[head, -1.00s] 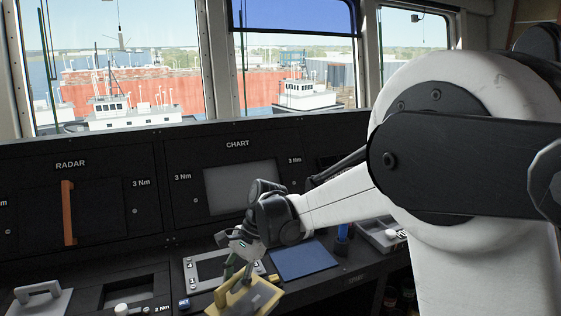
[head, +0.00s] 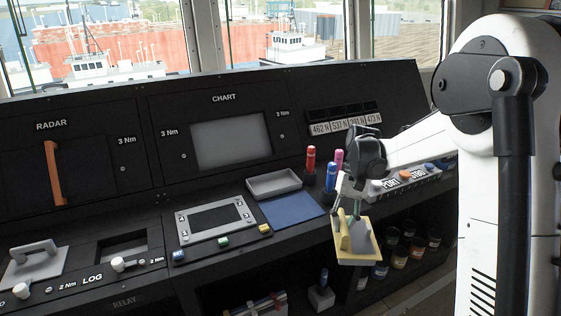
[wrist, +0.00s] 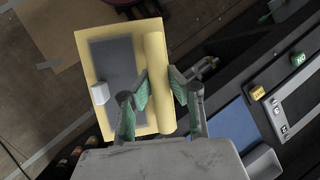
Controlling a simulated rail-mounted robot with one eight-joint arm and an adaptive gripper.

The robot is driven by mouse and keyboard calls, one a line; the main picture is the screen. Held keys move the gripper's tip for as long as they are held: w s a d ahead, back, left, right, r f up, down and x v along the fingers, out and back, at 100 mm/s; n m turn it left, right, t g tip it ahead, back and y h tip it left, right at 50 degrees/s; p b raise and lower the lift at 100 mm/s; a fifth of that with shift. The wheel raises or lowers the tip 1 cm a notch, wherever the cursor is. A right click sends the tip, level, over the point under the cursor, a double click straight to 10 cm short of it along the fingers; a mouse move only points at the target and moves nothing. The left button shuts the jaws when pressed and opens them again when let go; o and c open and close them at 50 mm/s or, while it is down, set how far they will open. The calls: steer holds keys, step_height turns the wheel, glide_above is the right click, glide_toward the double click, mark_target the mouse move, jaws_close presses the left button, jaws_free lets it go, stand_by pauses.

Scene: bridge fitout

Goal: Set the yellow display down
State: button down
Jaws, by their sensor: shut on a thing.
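The yellow display (head: 357,243) is a flat yellow panel with a grey face and a raised ridge along it. My gripper (head: 349,209) is shut on the ridge and holds the display in the air, just beyond the console's front edge. In the wrist view the display (wrist: 98,28) hangs over the floor, and the fingers (wrist: 158,92) close on its ridge from both sides. A small white block shows at the display's edge. A blue mat (head: 292,211) lies bare on the console, left of the display; it also shows in the wrist view (wrist: 230,128).
A grey tray (head: 273,185) sits behind the blue mat. Red, blue and pink markers (head: 330,176) stand right of it. A grey frame with coloured blocks (head: 215,219) lies left of the mat. Shelves with several jars (head: 420,243) are below the console's right part.

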steer(key=w+a+r+m+t+y+p, duration=0.1)
steer(key=w+a+r+m, duration=0.25)
steer(key=w+a, duration=0.35)
steer(key=w+a+r+m+t+y+p, duration=0.1)
steer(key=w+a+r+m+t, duration=0.1)
steer(key=w+a+m, duration=0.45)
steer(key=w+a+r+m+t+p, duration=0.1)
steer(key=w+a+r+m, duration=0.2)
steer(key=a, duration=0.6)
steer(key=shift+w+d+f+p, duration=0.1)
steer(key=shift+w+d+f, duration=1.3)
steer(key=shift+f, duration=0.45)
steer(key=shift+w+d+f+p, duration=0.15)
steer(key=shift+w+d+f, duration=1.2)
steer(key=shift+f, duration=0.45)
steer(key=shift+w+d+f+p, duration=0.1)
steer(key=shift+w+d+f, duration=1.25)
steer(key=shift+f, duration=0.5)
steer(key=shift+f, duration=0.2)
steer(key=c, duration=1.8)
jaws_free()
steer(key=shift+r, duration=0.1)
steer(key=shift+o, duration=0.2)
